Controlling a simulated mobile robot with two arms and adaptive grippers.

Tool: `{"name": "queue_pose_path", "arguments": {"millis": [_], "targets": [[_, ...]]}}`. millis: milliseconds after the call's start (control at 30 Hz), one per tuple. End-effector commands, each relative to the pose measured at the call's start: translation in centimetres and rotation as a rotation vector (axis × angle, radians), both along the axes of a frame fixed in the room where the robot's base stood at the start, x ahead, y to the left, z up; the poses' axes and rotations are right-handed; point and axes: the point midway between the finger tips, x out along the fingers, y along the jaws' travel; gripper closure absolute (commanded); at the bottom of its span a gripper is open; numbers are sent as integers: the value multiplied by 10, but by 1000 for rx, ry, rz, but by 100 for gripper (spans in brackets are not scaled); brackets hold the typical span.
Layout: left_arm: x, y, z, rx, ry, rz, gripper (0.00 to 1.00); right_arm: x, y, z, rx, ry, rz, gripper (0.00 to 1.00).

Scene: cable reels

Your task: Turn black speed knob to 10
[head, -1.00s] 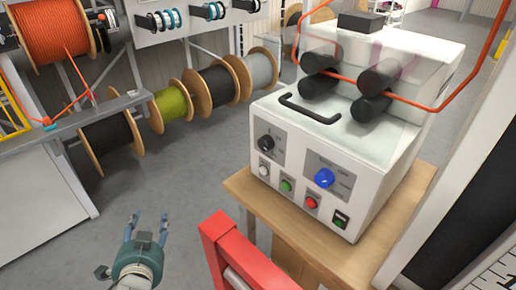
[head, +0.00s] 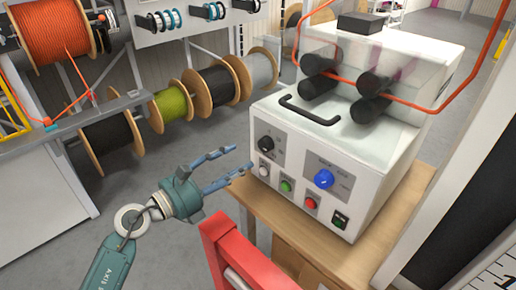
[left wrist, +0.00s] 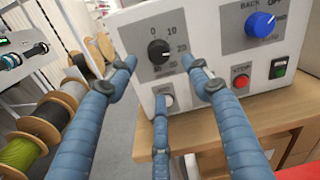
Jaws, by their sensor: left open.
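The black speed knob (head: 266,143) is on the left of the white machine's front panel. In the left wrist view the knob (left wrist: 158,51) sits on a grey plate with 0 and 10 printed above it and larger numbers at its right and below. I cannot tell surely which number its mark points to. My left gripper (head: 241,160) has its blue fingers spread, empty, pointing at the panel from the left. In the left wrist view the fingers of the gripper (left wrist: 163,68) stand around the knob's outline, apart from it. My right gripper is not in view.
Beside the knob are a blue knob (head: 323,179), a white button (head: 263,170), a green button (head: 287,186), a red button (head: 310,202) and a green switch (head: 340,219). The machine (head: 390,165) stands on a wooden table (head: 245,195). A red frame (head: 222,245) stands in front.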

Motion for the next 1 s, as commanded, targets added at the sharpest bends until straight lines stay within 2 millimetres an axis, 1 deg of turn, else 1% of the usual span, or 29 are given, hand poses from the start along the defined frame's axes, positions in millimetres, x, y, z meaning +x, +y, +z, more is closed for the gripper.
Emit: {"name": "queue_pose_path", "arguments": {"millis": [33,200,300,400,600,833,867,1000], "targets": [[7,-8,4,-7,-1,-1,50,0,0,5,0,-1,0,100],[30,-33,4,-8,0,1,50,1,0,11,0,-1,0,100],[41,-45,4,-7,-1,-1,50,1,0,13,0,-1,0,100],[49,-54,2,-8,1,1,50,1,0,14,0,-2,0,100],[56,-61,1,-5,0,1,50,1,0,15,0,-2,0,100],[56,-62,1,-5,0,1,50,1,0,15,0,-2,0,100],[56,-61,1,-5,0,1,54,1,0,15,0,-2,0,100],[56,-61,1,-5,0,1,82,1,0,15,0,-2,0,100]]}}
